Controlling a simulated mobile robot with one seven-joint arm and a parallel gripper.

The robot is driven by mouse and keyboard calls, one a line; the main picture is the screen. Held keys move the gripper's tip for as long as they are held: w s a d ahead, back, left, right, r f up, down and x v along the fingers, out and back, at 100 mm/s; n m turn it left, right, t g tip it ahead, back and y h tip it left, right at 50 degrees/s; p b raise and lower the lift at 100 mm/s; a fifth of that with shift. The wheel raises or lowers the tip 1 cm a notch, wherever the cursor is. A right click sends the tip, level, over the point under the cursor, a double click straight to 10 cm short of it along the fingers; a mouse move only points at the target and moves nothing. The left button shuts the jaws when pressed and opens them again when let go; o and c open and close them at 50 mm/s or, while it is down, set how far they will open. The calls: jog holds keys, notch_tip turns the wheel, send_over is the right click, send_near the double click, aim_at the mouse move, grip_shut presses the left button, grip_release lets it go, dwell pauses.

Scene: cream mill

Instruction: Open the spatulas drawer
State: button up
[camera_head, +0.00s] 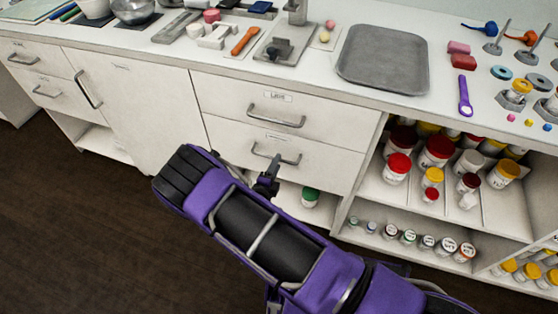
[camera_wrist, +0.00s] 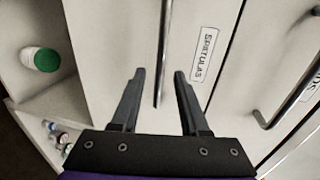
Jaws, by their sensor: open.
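The spatulas drawer (camera_head: 235,138) is the lower of two white drawers in the middle of the counter and looks shut. Its label, reading SPATULAS (camera_wrist: 205,54), shows in the wrist view, to the right of the drawer's grey bar handle (camera_wrist: 162,45). The handle also shows in the head view (camera_head: 290,160). My gripper (camera_wrist: 160,74) is open, with one dark finger on each side of the handle in the wrist view. I cannot tell whether a finger touches it. In the head view my gripper (camera_head: 273,167) is at the handle, partly hiding it.
The upper drawer (camera_head: 230,95) has its own handle (camera_head: 275,115) just above. Below is an open shelf with a green-lidded jar (camera_head: 311,197). Shelves of jars (camera_head: 438,152) stand to the right. A grey tray (camera_head: 383,60) lies on the counter. Dark floor is clear at left.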

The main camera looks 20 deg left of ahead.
jog(key=shift+x, duration=1.65)
grip_shut()
